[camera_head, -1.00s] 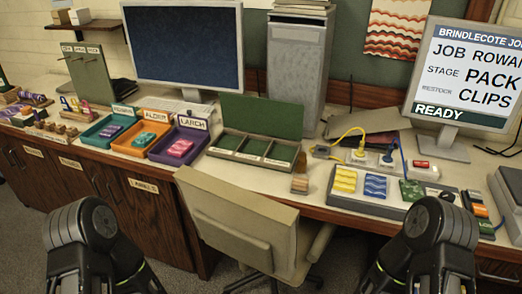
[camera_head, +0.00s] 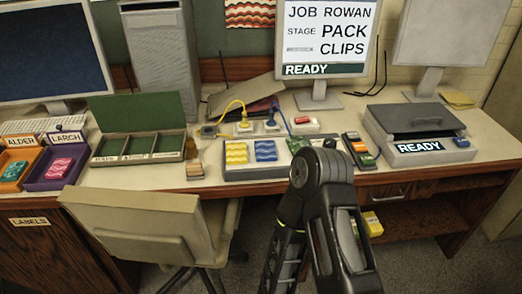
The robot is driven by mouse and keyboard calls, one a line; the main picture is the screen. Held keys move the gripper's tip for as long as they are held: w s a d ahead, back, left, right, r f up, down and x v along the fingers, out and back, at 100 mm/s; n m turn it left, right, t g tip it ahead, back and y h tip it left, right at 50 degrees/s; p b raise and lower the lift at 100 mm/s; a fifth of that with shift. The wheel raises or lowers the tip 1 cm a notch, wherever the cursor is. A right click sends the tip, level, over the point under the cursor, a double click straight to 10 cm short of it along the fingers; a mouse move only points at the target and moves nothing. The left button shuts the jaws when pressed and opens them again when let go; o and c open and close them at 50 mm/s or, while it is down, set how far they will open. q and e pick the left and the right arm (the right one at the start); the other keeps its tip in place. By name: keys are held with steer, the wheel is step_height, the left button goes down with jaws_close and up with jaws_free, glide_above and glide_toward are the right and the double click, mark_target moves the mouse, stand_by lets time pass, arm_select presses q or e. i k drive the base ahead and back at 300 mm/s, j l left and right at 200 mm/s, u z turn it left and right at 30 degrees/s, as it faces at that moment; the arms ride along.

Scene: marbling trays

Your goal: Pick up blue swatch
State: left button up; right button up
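The blue swatch (camera_head: 265,151) has a wavy lighter pattern and lies in a grey tray (camera_head: 262,172) on the desk. A yellow swatch (camera_head: 236,153) lies to its left. A green swatch (camera_head: 297,145) lies to its right, partly hidden by my arm. My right arm rises at the lower middle, in front of the tray's right part, apart from the blue swatch. No gripper fingers show for either arm, and my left arm is out of view.
A chair (camera_head: 140,226) stands before the desk, left of the tray. A green compartment box (camera_head: 104,162) and a small wooden block (camera_head: 194,169) sit left of the tray. Yellow and blue cables lie behind it. A grey machine reading READY (camera_head: 405,160) stands right.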

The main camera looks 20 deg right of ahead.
mark_target(265, 150)
steer(key=z, duration=1.9)
steer(key=i+l, duration=0.3)
steer(key=l, duration=0.15)
